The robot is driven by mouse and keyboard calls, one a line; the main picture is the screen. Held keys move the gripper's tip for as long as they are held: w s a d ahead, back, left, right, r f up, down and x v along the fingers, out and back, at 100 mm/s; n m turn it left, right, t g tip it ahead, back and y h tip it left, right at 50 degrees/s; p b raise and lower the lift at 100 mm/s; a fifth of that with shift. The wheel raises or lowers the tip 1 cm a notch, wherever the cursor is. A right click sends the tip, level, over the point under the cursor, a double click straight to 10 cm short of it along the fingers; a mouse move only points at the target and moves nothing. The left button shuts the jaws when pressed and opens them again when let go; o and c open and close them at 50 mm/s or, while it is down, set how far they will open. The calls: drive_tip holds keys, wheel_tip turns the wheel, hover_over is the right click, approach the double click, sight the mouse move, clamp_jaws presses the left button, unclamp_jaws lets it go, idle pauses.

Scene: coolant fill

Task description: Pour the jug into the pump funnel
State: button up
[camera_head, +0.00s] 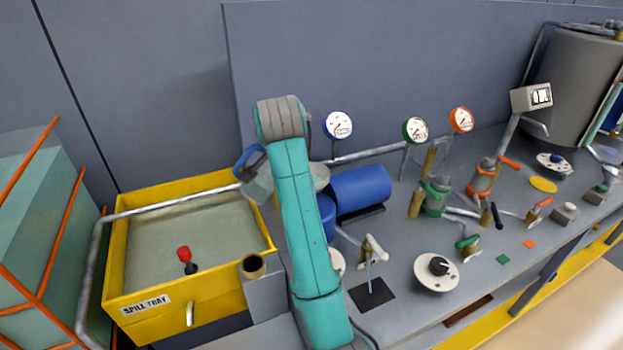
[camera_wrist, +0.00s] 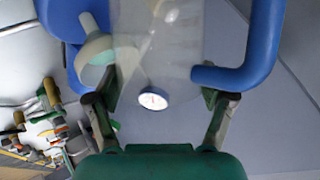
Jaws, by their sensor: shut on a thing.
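A clear jug (camera_wrist: 158,45) with a blue handle (camera_wrist: 262,45) sits between the fingers of my gripper (camera_wrist: 162,98), which is shut on it. In the head view the jug (camera_head: 259,188) shows just left of my teal arm, by the spill tray's back right corner, and looks tilted. My arm hides part of it and the gripper there. The pale pump funnel (camera_head: 321,175) stands just right of my arm, partly hidden, by a blue pump (camera_head: 362,190). In the wrist view the funnel (camera_wrist: 97,50) is left of the jug. I cannot tell the liquid level.
A yellow spill tray (camera_head: 118,270) with a red-topped knob (camera_head: 184,254) is at left. A grey pipe (camera_head: 165,205) runs across it. Gauges (camera_head: 338,125), valves (camera_head: 436,195) and a dial (camera_head: 438,270) crowd the bench right of my arm. A grey wall panel stands behind.

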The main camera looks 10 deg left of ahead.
sight(261, 169)
drive_tip(key=shift+s+a+f+n+t+h, duration=0.3)
drive_tip(key=shift+s+a+f+h, duration=0.1)
drive_tip(key=shift+a, duration=0.1)
drive_tip(key=a, duration=0.1)
drive_tip(key=s+a+f+n+t+h, duration=0.1)
drive_tip(key=s+a+t+h+b, duration=0.1)
drive_tip(key=shift+f, duration=0.3)
drive_tip(key=shift+s+a+f+n+t+h+b, duration=0.25)
drive_tip(key=shift+s+a+f+n+t+h, duration=0.2)
drive_tip(key=shift+a+n+t+h, duration=0.15)
drive_tip(key=shift+s+a+f+n+t+h+b, duration=0.25)
drive_tip(key=shift+s+a+f+n+t+h, duration=0.2)
drive_tip(key=shift+a+t, duration=0.2)
drive_tip(key=shift+a, duration=0.1)
